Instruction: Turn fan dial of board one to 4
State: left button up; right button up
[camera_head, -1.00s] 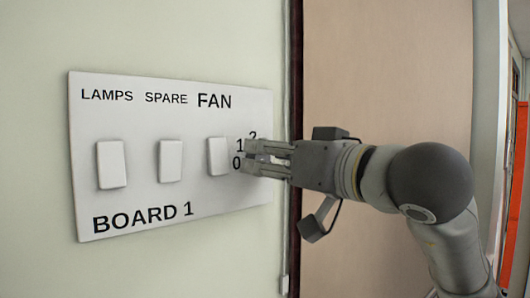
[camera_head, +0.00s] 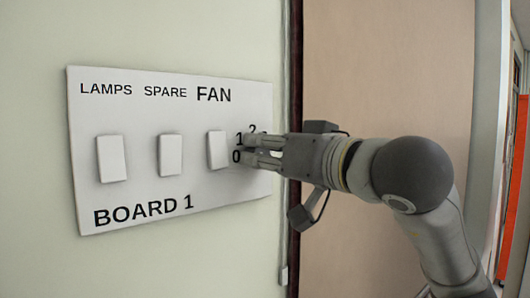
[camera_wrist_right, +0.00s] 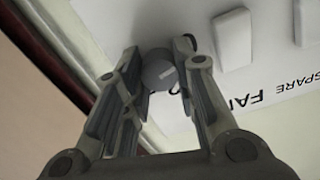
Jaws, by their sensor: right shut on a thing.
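Board one (camera_head: 145,195) is a white panel on the wall, marked LAMPS, SPARE, FAN and BOARD 1. My left gripper is not in view.
Three white rocker switches, under LAMPS (camera_head: 111,159), SPARE (camera_head: 170,155) and FAN (camera_head: 217,150), sit left of the dial. A dark door frame edge (camera_head: 295,90) and a tan door panel (camera_head: 390,60) are close to the board's right.

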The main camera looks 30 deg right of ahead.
jog(key=shift+m, duration=0.3)
jog(key=m+b, duration=0.1)
jog(key=m, duration=0.3)
jog(key=shift+f+m, duration=0.1)
jog(key=shift+m, duration=0.2)
jog(key=m+b, duration=0.1)
jog(key=m, duration=0.4)
jog(key=shift+b, duration=0.3)
jog(key=m+b, duration=0.1)
jog(key=m, duration=0.4)
jog(key=shift+f+m+b, duration=0.1)
jog(key=shift+m+b, duration=0.2)
jog(key=shift+m, duration=0.1)
jog(key=m+b, duration=0.4)
jog(key=m, duration=0.8)
jog(key=m+b, duration=0.4)
jog(key=m, duration=0.7)
jog(key=shift+a+f+m+b, duration=0.15)
jog(key=shift+m+b, duration=0.2)
jog(key=shift+m, duration=0.05)
